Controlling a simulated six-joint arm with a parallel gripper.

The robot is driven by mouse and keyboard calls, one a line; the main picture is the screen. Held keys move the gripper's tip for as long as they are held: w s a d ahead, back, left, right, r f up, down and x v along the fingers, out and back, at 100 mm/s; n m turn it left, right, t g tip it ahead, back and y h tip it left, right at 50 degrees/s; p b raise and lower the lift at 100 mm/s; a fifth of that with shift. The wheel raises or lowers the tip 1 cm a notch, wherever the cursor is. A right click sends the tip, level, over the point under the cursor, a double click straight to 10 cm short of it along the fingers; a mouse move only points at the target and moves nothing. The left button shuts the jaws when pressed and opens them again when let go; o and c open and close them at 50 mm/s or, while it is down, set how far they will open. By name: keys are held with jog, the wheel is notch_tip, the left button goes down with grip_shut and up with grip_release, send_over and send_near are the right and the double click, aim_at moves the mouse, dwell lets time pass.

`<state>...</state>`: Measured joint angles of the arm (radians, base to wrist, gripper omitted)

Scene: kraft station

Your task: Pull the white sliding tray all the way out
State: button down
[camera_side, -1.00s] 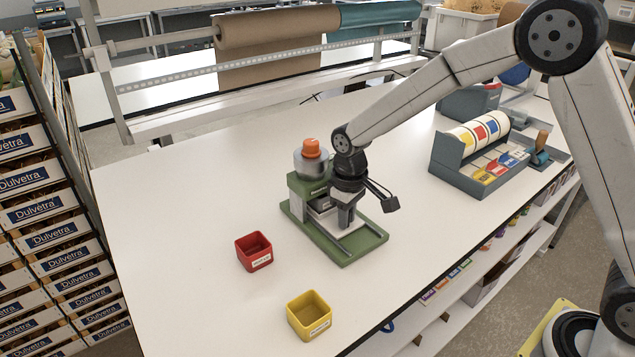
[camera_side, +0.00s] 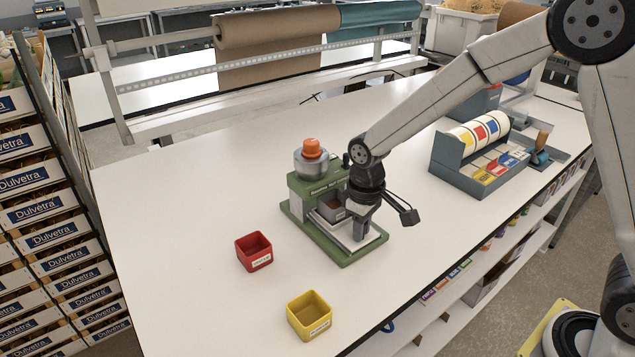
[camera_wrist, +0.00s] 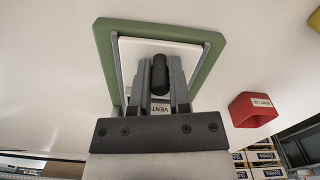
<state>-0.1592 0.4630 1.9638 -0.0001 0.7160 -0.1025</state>
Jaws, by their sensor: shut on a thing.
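The white sliding tray (camera_side: 368,241) lies on the green base of the press-like machine (camera_side: 318,190), and it reaches toward the front right end of that base. In the wrist view the tray (camera_wrist: 135,52) shows as a white plate between grey rails inside the green frame (camera_wrist: 104,60). My gripper (camera_side: 361,232) is over the tray. Its fingers (camera_wrist: 160,98) are shut on a black upright knob (camera_wrist: 159,75), which appears to be the tray's handle. A small grey box (camera_side: 332,209) stands in the machine's opening behind the gripper. The fingers partly hide the tray.
A red bin (camera_side: 254,252) and a yellow bin (camera_side: 310,316) stand on the white table left of and in front of the machine. A grey-green rack with coloured labels (camera_side: 480,160) stands at the right.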

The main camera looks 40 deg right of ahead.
jog(key=shift+s, duration=2.95)
jog(key=c, duration=0.6)
grip_release()
jog(key=shift+s, duration=0.1)
jog(key=shift+r, duration=0.2)
jog(key=shift+r, duration=3.75)
jog(key=shift+d, duration=0.1)
jog(key=s+d+f+m+t, duration=0.1)
jog(key=s+d+f, duration=0.1)
jog(key=s+d+f+m, duration=0.1)
jog(key=s+d+f, duration=0.1)
jog(key=s+d+f+m+t, duration=0.1)
jog(key=s+d+f, duration=0.1)
jog(key=shift+s+d+t, duration=0.2)
jog(key=shift+s+t, duration=0.1)
